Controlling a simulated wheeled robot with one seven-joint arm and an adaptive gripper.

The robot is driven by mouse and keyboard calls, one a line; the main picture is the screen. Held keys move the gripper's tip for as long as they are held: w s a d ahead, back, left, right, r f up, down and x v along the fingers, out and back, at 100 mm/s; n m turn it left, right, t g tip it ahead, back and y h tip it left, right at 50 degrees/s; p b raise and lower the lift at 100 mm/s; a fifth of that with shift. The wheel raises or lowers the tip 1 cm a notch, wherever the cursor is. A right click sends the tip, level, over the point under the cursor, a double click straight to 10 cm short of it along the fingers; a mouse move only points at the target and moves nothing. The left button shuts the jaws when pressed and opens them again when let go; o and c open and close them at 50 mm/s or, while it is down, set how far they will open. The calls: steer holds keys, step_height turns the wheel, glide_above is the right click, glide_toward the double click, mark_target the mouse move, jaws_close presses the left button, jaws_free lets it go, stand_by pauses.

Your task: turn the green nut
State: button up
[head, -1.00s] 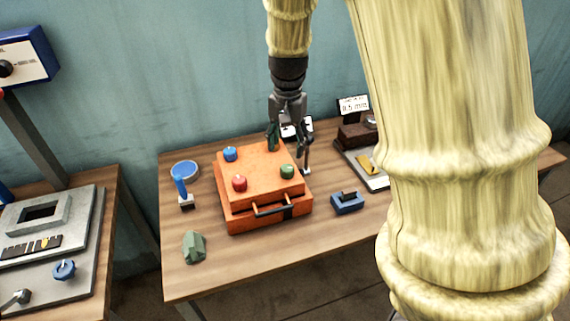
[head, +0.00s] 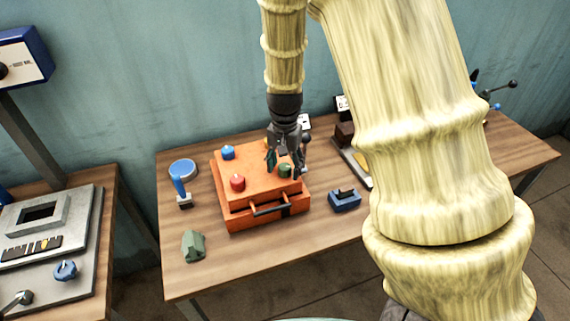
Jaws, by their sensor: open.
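The green nut (head: 284,171) sits on the right front part of the orange box's top. The orange box (head: 235,205) stands on the wooden table. My gripper (head: 284,172) is open and points down, with one finger on each side of the green nut as seen from here. Whether the fingers touch the nut cannot be told. A red nut (head: 237,183) is at the box's front left and a blue nut (head: 228,152) at the back left. A further nut at the back is mostly hidden behind my gripper.
A blue-topped tool (head: 180,181) and a grey-green block (head: 193,246) lie left of the box. A small blue block (head: 345,199) is to its right. A dark device (head: 347,140) stands behind my arm. The table's front strip (head: 250,262) is clear.

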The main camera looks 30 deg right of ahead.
steer(key=c, duration=1)
steer(key=shift+c, duration=0.2)
